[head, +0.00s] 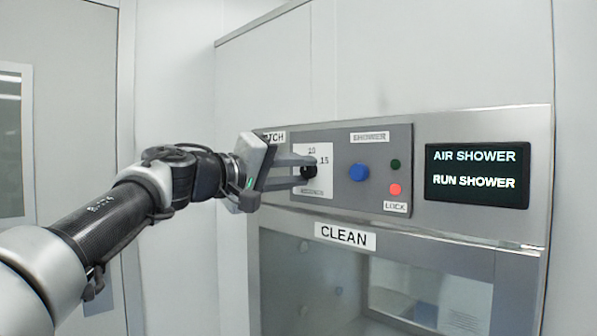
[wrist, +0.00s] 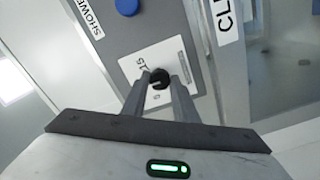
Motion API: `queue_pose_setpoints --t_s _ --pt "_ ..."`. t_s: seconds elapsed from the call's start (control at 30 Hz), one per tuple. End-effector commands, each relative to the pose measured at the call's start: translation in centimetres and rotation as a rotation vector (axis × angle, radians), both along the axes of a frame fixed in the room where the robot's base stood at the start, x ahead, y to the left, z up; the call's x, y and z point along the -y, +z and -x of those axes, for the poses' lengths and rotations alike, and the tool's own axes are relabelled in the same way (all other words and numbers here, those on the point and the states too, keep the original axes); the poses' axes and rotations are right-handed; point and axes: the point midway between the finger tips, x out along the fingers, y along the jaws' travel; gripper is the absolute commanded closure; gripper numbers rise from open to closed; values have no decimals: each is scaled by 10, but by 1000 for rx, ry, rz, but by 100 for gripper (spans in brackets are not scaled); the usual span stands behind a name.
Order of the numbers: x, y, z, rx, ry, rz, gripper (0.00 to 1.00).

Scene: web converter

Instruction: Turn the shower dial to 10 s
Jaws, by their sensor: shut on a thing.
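The shower dial is a small black knob (head: 309,172) on a white plate (head: 325,184) set in the grey control panel. The numbers 10 and 15 show on the plate above and to the right of the knob. My gripper (head: 311,169) comes from the left and is shut on the knob, with one finger on each side. In the wrist view the knob (wrist: 159,80) sits between the two fingertips (wrist: 160,78), with the plate behind it. I cannot tell which number the dial points at; the fingers hide part of its scale.
Right of the dial are a blue button (head: 359,172) under a SHOWER label, a dark green lamp (head: 395,165) and a lit red lamp (head: 395,189) above LOCK. A display (head: 477,175) reads AIR SHOWER, RUN SHOWER. Below are a CLEAN sign (head: 345,236) and a glass front (head: 300,275).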

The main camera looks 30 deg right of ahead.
Motion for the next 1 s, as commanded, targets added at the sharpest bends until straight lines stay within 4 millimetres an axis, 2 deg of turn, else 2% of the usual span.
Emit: queue_pose_setpoints --t_s 0.13,0.17,0.23,0.27,0.53,0.67,0.77,1.0 --pt "1 -2 0 -1 -3 -5 96" --pt "1 -2 0 -1 -2 -5 69" --pt "0 -2 0 0 -2 -4 57" --pt "0 -2 0 0 -2 -3 55" --pt "0 -1 0 1 0 -2 55" --pt "-9 0 2 1 2 0 55" --pt "-24 -1 7 1 4 -1 55" --pt "-78 0 27 1 5 0 55"
